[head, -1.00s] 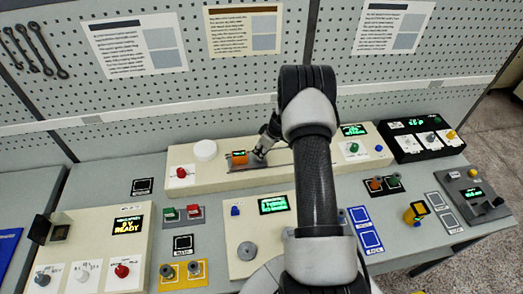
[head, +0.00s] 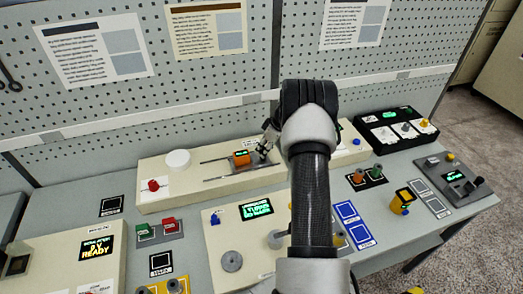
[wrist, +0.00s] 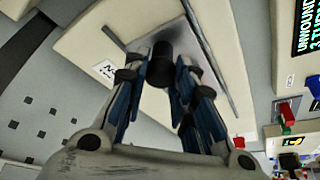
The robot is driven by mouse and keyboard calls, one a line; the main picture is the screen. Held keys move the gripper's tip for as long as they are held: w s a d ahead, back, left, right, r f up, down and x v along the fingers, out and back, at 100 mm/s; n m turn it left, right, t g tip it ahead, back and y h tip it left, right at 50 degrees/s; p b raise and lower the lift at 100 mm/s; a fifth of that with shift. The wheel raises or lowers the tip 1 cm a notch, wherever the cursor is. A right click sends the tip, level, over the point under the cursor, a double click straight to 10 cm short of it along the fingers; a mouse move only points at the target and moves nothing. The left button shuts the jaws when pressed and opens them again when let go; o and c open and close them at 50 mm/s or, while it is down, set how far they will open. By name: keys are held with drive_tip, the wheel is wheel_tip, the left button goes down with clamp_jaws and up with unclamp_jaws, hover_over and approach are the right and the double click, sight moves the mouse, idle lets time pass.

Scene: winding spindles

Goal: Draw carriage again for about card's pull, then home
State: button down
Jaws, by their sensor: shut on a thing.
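My gripper (head: 266,150) is at the carriage's right side, with the arm coming from the front. In the wrist view my gripper (wrist: 160,75) is shut on a dark round knob (wrist: 160,64), which stands on the metal plate. Three printed cards hang on the pegboard: left (head: 95,48), middle (head: 206,28) and right (head: 355,22). Their print is too small to read.
A white round knob (head: 178,160) and a red knob (head: 153,185) are on the cream unit's left. A front box with a green-lit display (head: 256,210) sits nearer; the wrist view shows "unwound" on a display (wrist: 307,25). A black box (head: 397,127) is at the right.

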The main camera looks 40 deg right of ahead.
drive_tip(key=c, duration=1.3)
unclamp_jaws()
drive_tip(key=v, duration=1.2)
drive_tip(key=shift+w, duration=0.1)
